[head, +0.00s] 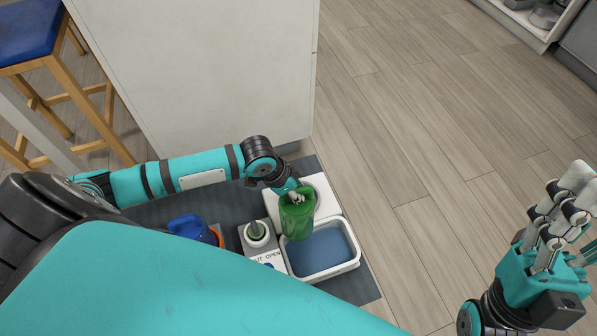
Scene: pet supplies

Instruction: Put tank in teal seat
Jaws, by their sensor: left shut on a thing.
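A green, see-through tank (296,217) hangs in my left gripper (297,196), which is shut on its upper end. The tank is over the join between a white base (325,195) and a white-rimmed tray with a blue inside (353,262). I cannot tell whether it touches either. The tank and gripper cover part of the white base, and I cannot make out a teal seat there. My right gripper (563,218) is at the far right, over the floor, away from the tank. Its jaw opening is unclear.
A white block with a round fitting (257,234) and the words "SHUT OPEN" stands left of the tray. A blue object (187,226) with an orange part is further left. All stand on a dark mat (366,287) beside a white cabinet (205,75). Floor to the right is clear.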

